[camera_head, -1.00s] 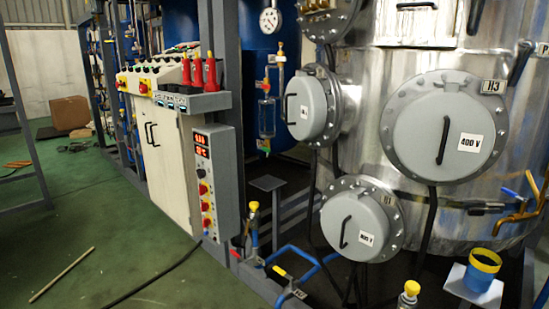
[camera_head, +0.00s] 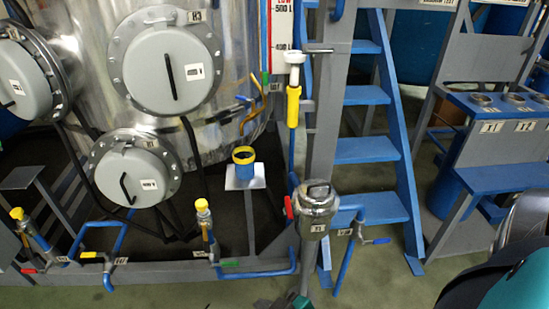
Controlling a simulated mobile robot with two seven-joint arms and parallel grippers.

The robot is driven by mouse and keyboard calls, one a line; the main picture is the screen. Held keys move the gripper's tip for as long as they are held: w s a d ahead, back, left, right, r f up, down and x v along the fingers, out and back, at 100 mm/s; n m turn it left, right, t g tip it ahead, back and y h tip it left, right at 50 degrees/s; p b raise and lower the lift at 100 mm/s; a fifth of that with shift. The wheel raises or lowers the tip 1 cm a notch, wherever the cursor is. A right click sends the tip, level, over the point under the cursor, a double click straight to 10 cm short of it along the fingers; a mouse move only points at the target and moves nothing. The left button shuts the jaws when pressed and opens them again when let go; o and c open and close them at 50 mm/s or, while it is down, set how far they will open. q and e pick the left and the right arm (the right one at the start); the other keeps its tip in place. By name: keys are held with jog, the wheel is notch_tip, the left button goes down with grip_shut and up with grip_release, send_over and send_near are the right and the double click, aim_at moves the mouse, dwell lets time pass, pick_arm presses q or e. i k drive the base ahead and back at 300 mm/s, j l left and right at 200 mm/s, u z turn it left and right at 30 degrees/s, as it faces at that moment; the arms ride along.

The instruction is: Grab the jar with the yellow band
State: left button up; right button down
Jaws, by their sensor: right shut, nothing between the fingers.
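My right gripper (camera_head: 288,303) shows only as a small dark and green piece at the bottom edge. It is shut and empty, below the jar in the picture and well apart from it. My left gripper is not in view.
A bent brass pipe (camera_head: 251,114) rises just behind the jar. A metal pot-like fitting (camera_head: 317,205) on a post stands to its right. Blue stairs (camera_head: 372,150) and a rack (camera_head: 500,182) are further right. Blue pipes and yellow-topped valves (camera_head: 203,208) lie in front.

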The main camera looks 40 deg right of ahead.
aim_at(244, 163)
jog(key=z, duration=0.9)
